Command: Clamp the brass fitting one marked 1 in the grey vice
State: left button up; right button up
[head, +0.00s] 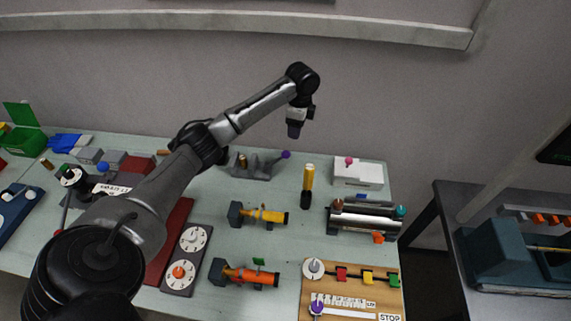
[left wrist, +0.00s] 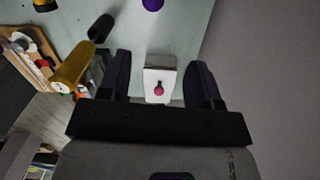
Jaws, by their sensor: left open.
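The grey vice (head: 255,168) stands near the back middle of the table, with a purple ball on its handle. A small brass piece (head: 243,160) stands upright at the vice's left part; I cannot tell whether the jaws grip it. No mark 1 is readable on it. Other small brass pieces lie at the far left (head: 47,164) and behind my arm (head: 163,153). My left gripper (head: 293,131) is high above the table's back, right of the vice, open and empty. In the left wrist view its fingers (left wrist: 160,78) are spread, with the vice's purple ball (left wrist: 152,4) at the top edge.
A white box with a pink knob (head: 358,174) shows beyond the fingers in the left wrist view (left wrist: 160,82). A yellow-handled tool (head: 308,185) stands right of the vice. Two pump-like assemblies (head: 259,214) (head: 244,274) lie in front. Pale table is free between them.

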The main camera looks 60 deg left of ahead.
aim_at(285, 154)
pick_arm(q)
jog(key=shift+m+g+h, duration=0.4)
jog(key=shift+g+h, duration=0.1)
jog(key=shift+h, duration=0.3)
jog(key=s+f, duration=0.1)
jog(key=f, duration=0.3)
jog(key=s+f+b, duration=0.1)
jog(key=f, duration=0.3)
jog(key=s+a+f, duration=0.1)
jog(key=f, duration=0.3)
jog(key=shift+s, duration=0.3)
jog(key=shift+s+d+f+b, duration=0.15)
jog(key=shift+f+b, duration=0.15)
jog(key=shift+f, duration=0.7)
jog(key=shift+c, duration=0.4)
jog(key=shift+r, duration=0.1)
grip_shut()
